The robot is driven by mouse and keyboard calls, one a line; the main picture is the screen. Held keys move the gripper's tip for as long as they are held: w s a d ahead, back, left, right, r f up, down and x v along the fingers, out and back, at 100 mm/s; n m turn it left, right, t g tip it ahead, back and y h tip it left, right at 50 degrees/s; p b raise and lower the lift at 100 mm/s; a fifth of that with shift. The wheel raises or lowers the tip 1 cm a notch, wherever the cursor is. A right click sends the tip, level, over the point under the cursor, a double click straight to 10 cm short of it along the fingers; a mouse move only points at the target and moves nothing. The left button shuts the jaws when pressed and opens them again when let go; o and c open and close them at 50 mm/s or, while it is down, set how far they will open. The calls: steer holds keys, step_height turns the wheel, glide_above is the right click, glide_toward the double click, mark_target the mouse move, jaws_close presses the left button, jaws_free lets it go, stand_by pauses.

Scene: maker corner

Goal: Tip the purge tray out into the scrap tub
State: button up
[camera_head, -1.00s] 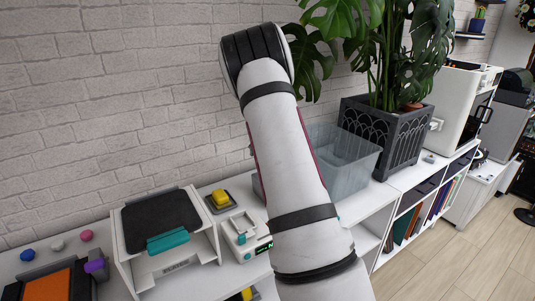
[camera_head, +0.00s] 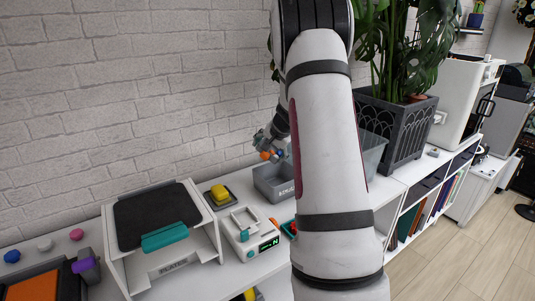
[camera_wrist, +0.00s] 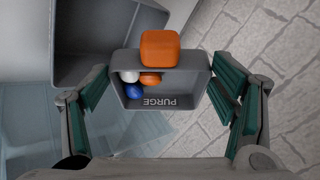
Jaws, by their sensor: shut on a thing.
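The purge tray (camera_wrist: 190,97), a small grey tray marked PURGE, sits between the teal-padded fingers of my gripper (camera_wrist: 160,85) in the wrist view. My gripper is shut on it. White, orange and blue balls (camera_wrist: 134,91) lie inside, and an orange block (camera_wrist: 160,48) shows at its upper edge. In the head view my gripper (camera_head: 270,145) is up by the wall, partly behind my arm, with orange and blue bits showing. A grey tub (camera_head: 268,186) with a partly hidden label, apparently the scrap tub, stands below it. A grey tub wall (camera_wrist: 80,70) shows at upper left in the wrist view.
A translucent bin (camera_head: 374,152) and a planter (camera_head: 400,125) stand right of the tub, partly behind my arm. Left of it are a yellow block (camera_head: 219,192), a white device (camera_head: 245,232) and a white stand with a black top (camera_head: 157,215). The brick wall is close behind.

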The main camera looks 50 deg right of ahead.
mark_target(278, 156)
steer(key=shift+s+d+f+t+b, duration=0.15)
steer(key=shift+t+b, duration=0.4)
steer(key=shift+b, duration=1.95)
steer(key=shift+s+a+f+t+b, duration=0.1)
steer(key=shift+t+b, duration=0.45)
steer(key=shift+b, duration=1.9)
steer(key=t+b, duration=0.1)
steer(key=b, duration=0.2)
steer(key=m+t+b, duration=0.1)
steer(key=b, duration=0.2)
steer(key=s+t+b, duration=0.1)
steer(key=b, duration=0.2)
steer(key=shift+s+d+f+y+b, duration=0.1)
steer(key=shift+d+f+y+b, duration=0.15)
steer(key=shift+y+b, duration=0.15)
steer(key=t+b, duration=0.2)
steer(key=b, duration=0.1)
steer(key=shift+s+f+m+b, duration=0.2)
steer(key=shift+s+m+b, duration=0.1)
steer(key=shift+m, duration=0.1)
steer(key=t+b, duration=0.2)
steer(key=b, duration=0.1)
steer(key=shift+s+d+f+m, duration=0.15)
steer(key=shift+s+m, duration=0.2)
steer(key=shift+m, duration=0.05)
steer(key=shift+t+b, duration=0.3)
steer(key=shift+b, duration=0.55)
